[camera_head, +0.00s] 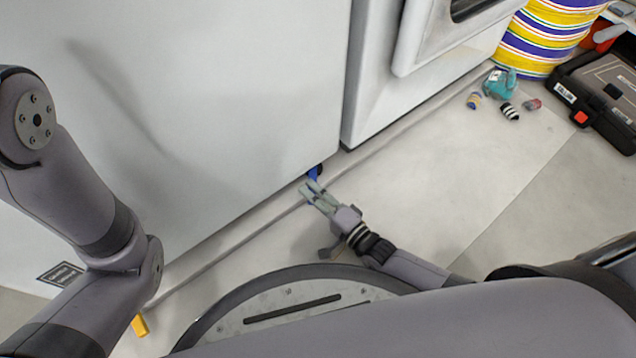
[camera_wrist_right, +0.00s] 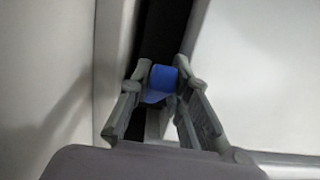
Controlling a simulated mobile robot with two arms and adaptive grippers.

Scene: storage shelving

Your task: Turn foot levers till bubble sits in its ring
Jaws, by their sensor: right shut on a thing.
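A blue foot lever (camera_head: 313,172) sticks out under the lower edge of the white appliance (camera_head: 230,100). My right gripper (camera_head: 311,187) reaches to it at floor level. In the right wrist view the fingers of the gripper (camera_wrist_right: 160,92) are closed on the blue lever (camera_wrist_right: 160,82), one on each side. A yellow piece (camera_head: 140,325) shows low on the left near the floor, partly behind my left arm; I cannot tell whether it is another lever. My left arm comes in from the left, but its gripper is out of view. No bubble or ring shows in either view.
A second white unit (camera_head: 375,75) with a door stands to the right. Small toys (camera_head: 500,85), a striped round container (camera_head: 545,35) and a black case (camera_head: 600,95) are at the upper right. The pale floor mat (camera_head: 440,170) between is clear.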

